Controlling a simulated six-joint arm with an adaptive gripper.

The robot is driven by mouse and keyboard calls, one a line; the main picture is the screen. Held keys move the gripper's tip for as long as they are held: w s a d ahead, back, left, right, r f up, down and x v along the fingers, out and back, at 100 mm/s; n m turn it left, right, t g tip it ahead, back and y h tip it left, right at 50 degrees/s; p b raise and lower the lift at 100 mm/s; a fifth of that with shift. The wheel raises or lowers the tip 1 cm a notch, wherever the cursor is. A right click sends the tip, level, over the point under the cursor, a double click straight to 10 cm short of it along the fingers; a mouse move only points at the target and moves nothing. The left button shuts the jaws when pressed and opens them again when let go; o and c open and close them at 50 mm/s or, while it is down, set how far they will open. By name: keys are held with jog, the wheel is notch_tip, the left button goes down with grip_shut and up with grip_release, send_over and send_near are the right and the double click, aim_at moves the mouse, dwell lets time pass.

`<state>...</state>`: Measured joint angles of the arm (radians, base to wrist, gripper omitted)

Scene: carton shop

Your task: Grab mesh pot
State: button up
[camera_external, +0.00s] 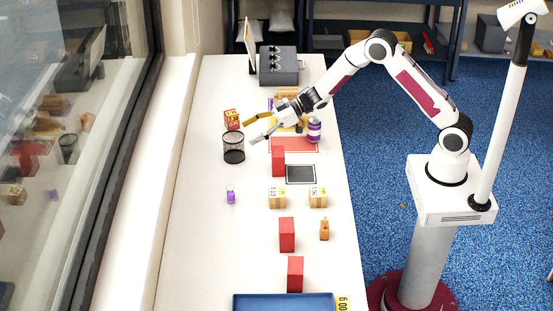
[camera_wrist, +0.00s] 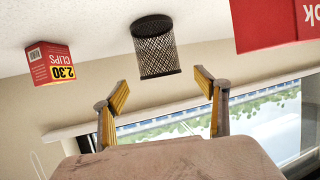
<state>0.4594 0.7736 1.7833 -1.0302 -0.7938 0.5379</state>
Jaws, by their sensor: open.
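The mesh pot (camera_external: 234,149) is a small black wire-mesh cylinder standing upright on the white table, left of the middle. In the wrist view the mesh pot (camera_wrist: 155,48) shows upside down, ahead of and between the fingers, and looks empty of tall items. My gripper (camera_external: 250,131) is open and empty, its fingers spread just right of the pot and pointing toward it. In the wrist view my gripper (camera_wrist: 160,84) has its two yellow-padded fingers wide apart, with the pot beyond their tips and apart from them.
A red and yellow clips box (camera_external: 232,119) stands close behind the pot. A red block (camera_external: 278,161) stands right of the pot. The left table strip is clear, beside a window.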

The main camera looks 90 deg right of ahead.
aim_at(233, 140)
jog(key=shift+x, duration=1.25)
jog(key=shift+w, duration=0.15)
jog(key=shift+x, duration=2.5)
jog(key=c, duration=1.3)
